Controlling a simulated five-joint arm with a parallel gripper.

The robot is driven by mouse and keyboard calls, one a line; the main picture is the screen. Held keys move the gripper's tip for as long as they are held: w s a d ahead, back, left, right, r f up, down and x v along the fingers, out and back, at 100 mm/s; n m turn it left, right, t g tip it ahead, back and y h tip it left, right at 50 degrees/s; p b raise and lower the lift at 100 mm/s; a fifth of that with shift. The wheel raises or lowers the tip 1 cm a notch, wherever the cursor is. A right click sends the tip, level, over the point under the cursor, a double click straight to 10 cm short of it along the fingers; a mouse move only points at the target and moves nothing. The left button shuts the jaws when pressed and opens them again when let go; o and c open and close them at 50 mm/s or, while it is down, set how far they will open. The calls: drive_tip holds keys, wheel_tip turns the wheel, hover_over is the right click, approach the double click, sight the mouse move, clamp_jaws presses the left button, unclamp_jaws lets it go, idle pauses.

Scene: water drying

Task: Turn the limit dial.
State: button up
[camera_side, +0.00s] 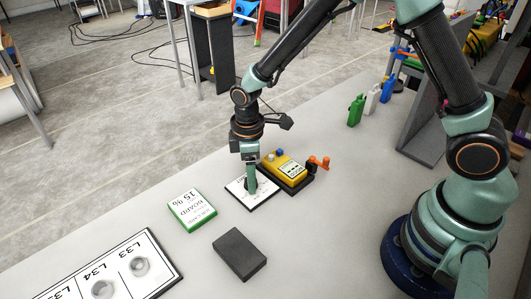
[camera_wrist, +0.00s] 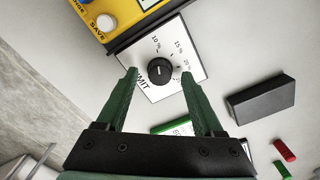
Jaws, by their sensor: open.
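The limit dial is a round black knob (camera_wrist: 162,72) with a white pointer line, on a white plate (camera_wrist: 196,62) marked LIMIT with a percent scale around it. In the wrist view the pointer lies near the upright of the picture; I cannot tell the exact mark it points to. My gripper (camera_wrist: 158,82) is open, its two green fingers on either side of the knob and apart from it in the picture. In the side view my gripper (camera_side: 251,186) points down over the plate (camera_side: 242,203) and hides most of the knob.
A green-edged board card (camera_side: 192,210), a dark block (camera_side: 239,254) and a labelled panel (camera_side: 157,258) lie nearby. Bare table separates these.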

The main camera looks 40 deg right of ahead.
drive_tip(key=shift+f, duration=0.4)
drive_tip(key=shift+c, duration=0.3)
clamp_jaws()
drive_tip(key=m, duration=0.4)
drive_tip(key=shift+m, duration=2.4)
drive_tip(key=shift+r, duration=0.1)
